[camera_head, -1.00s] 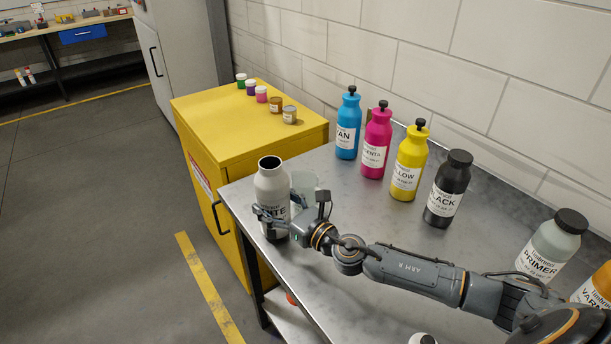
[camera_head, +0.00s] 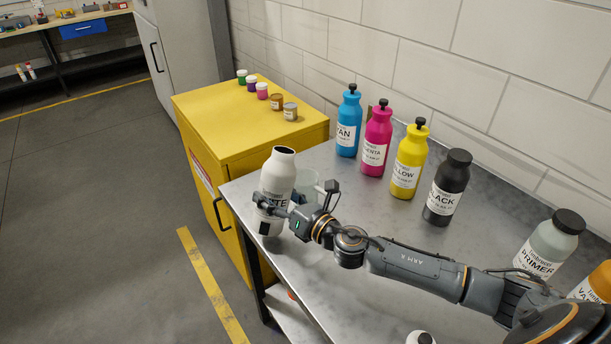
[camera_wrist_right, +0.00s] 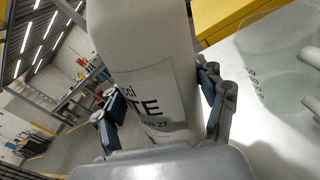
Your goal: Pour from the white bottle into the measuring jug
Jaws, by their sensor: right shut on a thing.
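The white bottle (camera_head: 277,180) has an open dark mouth and a label ending in "TE". My right gripper (camera_head: 280,210) is shut around its lower part, and the wrist view also shows my right gripper's fingers (camera_wrist_right: 165,105) on both sides of the bottle (camera_wrist_right: 140,45). The bottle tilts slightly to the right, toward the measuring jug. The clear measuring jug (camera_head: 306,181) stands on the metal table just right of the bottle, partly hidden by the bottle and gripper. The jug (camera_wrist_right: 275,75) shows at the right of the wrist view, with marks on its wall. My left gripper is not in view.
Cyan (camera_head: 348,122), magenta (camera_head: 376,140), yellow (camera_head: 408,165) and black (camera_head: 446,187) bottles line the back of the metal table (camera_head: 400,225). A primer bottle (camera_head: 548,245) stands at right. A yellow cabinet (camera_head: 240,130) with small jars adjoins the table's left end.

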